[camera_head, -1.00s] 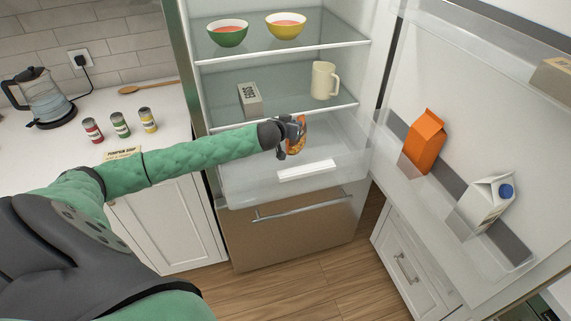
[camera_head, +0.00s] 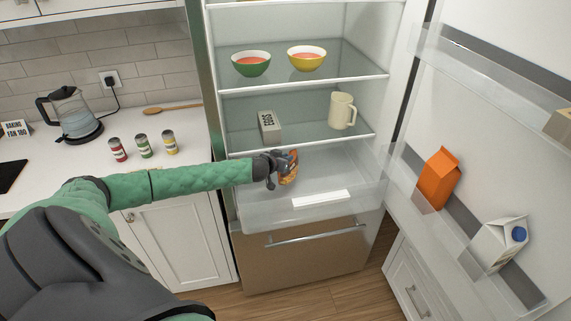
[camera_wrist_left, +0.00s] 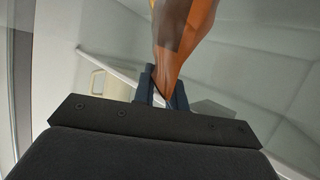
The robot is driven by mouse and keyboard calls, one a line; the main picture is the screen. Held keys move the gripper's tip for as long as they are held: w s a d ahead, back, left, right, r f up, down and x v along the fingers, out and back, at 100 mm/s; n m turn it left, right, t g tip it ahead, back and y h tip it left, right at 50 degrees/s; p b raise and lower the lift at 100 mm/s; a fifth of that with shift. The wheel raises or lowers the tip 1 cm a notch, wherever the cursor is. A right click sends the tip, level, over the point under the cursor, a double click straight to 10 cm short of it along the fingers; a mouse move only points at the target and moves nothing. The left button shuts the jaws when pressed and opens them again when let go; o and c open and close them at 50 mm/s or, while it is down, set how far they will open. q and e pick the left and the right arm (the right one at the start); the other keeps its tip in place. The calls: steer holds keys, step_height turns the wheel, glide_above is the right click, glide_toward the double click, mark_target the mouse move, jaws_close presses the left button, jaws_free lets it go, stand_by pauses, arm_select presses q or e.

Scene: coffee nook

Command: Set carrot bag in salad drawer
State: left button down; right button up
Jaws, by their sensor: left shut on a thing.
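My left gripper (camera_head: 273,168) is shut on the orange carrot bag (camera_head: 290,167), which hangs upright from its jaws. In the left wrist view the bag (camera_wrist_left: 183,35) rises from between the dark fingers (camera_wrist_left: 160,88). In the head view the bag is over the clear salad drawer (camera_head: 262,214) at the bottom of the open fridge. The drawer looks pulled out, with a white handle strip (camera_head: 322,198) on its front. I cannot tell whether the bag touches the drawer floor. My right gripper is not in view.
A glass shelf above the drawer holds a grey box (camera_head: 270,128) and a cream mug (camera_head: 341,111). Two bowls stand on the shelf above that. The open door at right carries an orange carton (camera_head: 439,179) and a milk carton (camera_head: 499,245). Cans and a kettle stand on the left counter.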

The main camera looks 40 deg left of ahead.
arm_select(q)
steer(key=shift+a+f+p, duration=0.15)
steer(key=shift+f+p, duration=0.75)
steer(key=shift+f, duration=1.1)
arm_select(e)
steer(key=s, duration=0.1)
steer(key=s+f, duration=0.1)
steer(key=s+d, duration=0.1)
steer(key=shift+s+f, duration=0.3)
arm_select(q)
steer(key=shift+f, duration=0.15)
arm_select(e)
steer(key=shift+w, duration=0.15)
arm_select(q)
steer(key=c, duration=1.7)
jaws_free()
steer(key=shift+c, duration=0.2)
steer(key=o, duration=0.3)
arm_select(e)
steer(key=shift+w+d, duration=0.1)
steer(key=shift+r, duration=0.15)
